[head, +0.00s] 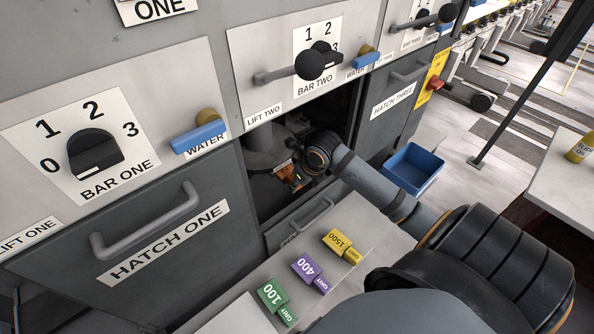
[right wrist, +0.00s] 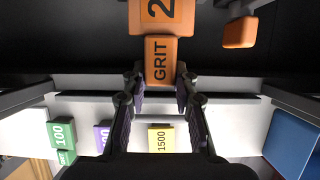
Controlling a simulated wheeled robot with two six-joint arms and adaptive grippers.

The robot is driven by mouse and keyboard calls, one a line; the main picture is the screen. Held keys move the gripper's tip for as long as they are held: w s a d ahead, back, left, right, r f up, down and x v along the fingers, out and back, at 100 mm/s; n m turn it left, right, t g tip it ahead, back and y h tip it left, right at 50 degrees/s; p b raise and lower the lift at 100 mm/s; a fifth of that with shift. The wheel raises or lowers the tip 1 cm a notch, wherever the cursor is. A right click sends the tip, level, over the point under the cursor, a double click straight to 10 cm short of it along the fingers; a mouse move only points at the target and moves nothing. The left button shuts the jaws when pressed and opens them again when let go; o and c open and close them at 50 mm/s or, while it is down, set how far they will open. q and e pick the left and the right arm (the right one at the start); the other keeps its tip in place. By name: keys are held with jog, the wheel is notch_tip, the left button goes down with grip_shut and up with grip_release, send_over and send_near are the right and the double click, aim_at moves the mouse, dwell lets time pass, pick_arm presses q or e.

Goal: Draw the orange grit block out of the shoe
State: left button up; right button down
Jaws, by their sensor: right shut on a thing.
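The orange grit block (right wrist: 158,62) is in the right wrist view, marked GRIT, with a wider part above it bearing a large 2. In the head view, orange (head: 288,172) shows small inside the open hatch two, partly covered by my gripper. My right gripper (right wrist: 160,75) is shut on the block's narrow GRIT part, one fingertip on each side. In the head view my right arm reaches into the opening. The shoe cannot be made out clearly in the dark; whether the block is still seated in it is hard to tell. My left gripper is not in view.
A second orange block (right wrist: 240,32) shows to the right. Green 100 (head: 272,296), purple 400 (head: 308,270) and yellow 1500 (head: 340,243) blocks lie on a pale ledge. A blue bin (head: 412,170) stands right of the opening. Hatch one (head: 140,235) is shut.

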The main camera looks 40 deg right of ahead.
jog(key=shift+s, duration=0.15)
jog(key=c, duration=1)
grip_release()
jog(key=shift+v, duration=3.75)
